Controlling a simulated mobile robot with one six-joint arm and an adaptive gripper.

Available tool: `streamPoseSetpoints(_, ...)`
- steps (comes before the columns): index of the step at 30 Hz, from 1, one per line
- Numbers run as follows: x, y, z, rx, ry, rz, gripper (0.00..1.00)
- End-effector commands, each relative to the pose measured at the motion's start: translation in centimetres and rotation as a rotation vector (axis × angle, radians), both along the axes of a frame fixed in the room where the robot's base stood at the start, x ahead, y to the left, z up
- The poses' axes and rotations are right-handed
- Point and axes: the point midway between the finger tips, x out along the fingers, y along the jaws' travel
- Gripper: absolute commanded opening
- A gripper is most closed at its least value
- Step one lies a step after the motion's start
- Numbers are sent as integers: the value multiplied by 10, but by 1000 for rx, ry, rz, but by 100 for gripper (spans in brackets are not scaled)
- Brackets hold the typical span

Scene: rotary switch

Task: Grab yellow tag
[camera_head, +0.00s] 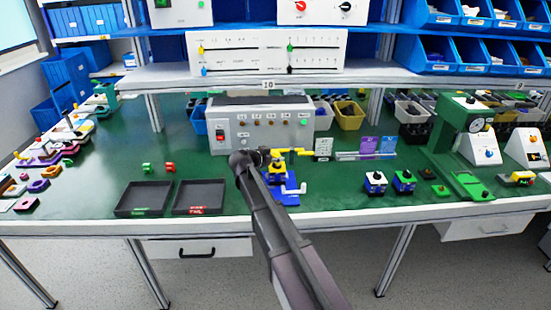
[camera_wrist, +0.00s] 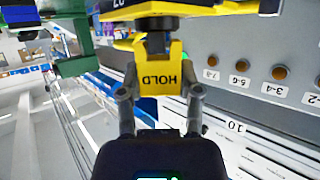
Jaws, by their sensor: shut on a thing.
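In the head view my gripper (camera_head: 264,156) is at a yellow and blue device (camera_head: 278,178) in front of the grey control box. The tag itself cannot be picked out clearly there.
The grey control box (camera_head: 232,130) with a red switch stands just behind my gripper. Two black trays (camera_head: 145,198) lie to the left. Two small switch boxes (camera_head: 375,184) and a green press (camera_head: 460,135) stand to the right.

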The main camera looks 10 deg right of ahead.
Motion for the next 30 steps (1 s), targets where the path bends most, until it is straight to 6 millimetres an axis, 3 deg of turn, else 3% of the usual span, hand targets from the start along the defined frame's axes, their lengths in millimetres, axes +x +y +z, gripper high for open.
streamPoseSetpoints(12,0,0,36,0,0,0,19)
streamPoseSetpoints(21,-78,-2,37,0,-1,2,19)
streamPoseSetpoints(30,-135,-4,42,0,0,0,19)
